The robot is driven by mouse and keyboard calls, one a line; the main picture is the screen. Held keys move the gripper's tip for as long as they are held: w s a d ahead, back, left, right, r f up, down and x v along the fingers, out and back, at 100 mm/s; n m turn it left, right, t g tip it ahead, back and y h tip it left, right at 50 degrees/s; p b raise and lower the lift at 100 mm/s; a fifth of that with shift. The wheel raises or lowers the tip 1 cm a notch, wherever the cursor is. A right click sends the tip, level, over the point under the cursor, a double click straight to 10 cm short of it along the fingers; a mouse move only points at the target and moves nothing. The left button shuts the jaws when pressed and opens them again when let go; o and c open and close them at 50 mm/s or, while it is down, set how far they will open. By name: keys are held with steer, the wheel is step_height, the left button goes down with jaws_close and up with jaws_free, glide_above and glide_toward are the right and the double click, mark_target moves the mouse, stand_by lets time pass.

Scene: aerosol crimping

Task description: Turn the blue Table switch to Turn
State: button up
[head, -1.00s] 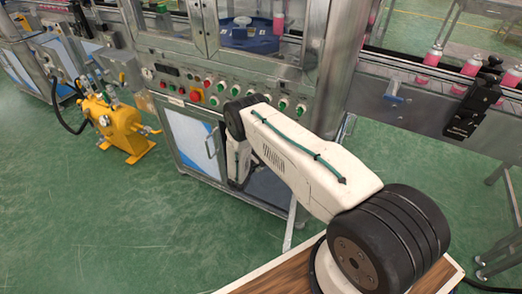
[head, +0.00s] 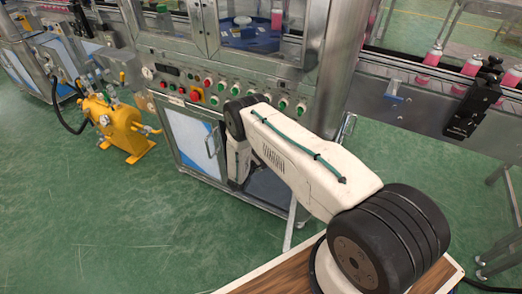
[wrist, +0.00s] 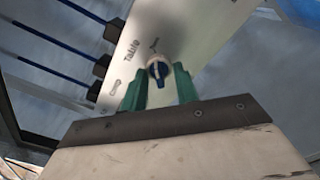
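The blue Table switch (wrist: 158,71) sits in a pale round collar on a light panel in the wrist view. The word Table is printed beside it, with a smaller label at either side of that word; which label the knob points to is hard to tell. My gripper (wrist: 160,80) has its two green fingers on either side of the switch, apart, with the knob between their tips. No clear contact with the knob shows. In the head view my arm reaches to the machine's front, and its forearm hides the gripper and this switch.
The machine's control panel (head: 222,88) carries several green, red and black controls above a cabinet door (head: 195,141). A yellow unit (head: 121,128) stands on the floor at left. A conveyor (head: 425,80) with pink bottles runs at right. Green floor is open at lower left.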

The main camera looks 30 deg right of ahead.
steer(key=v, duration=0.7)
steer(key=shift+s+a, duration=0.25)
steer(key=shift+a, duration=0.1)
stand_by(1.8)
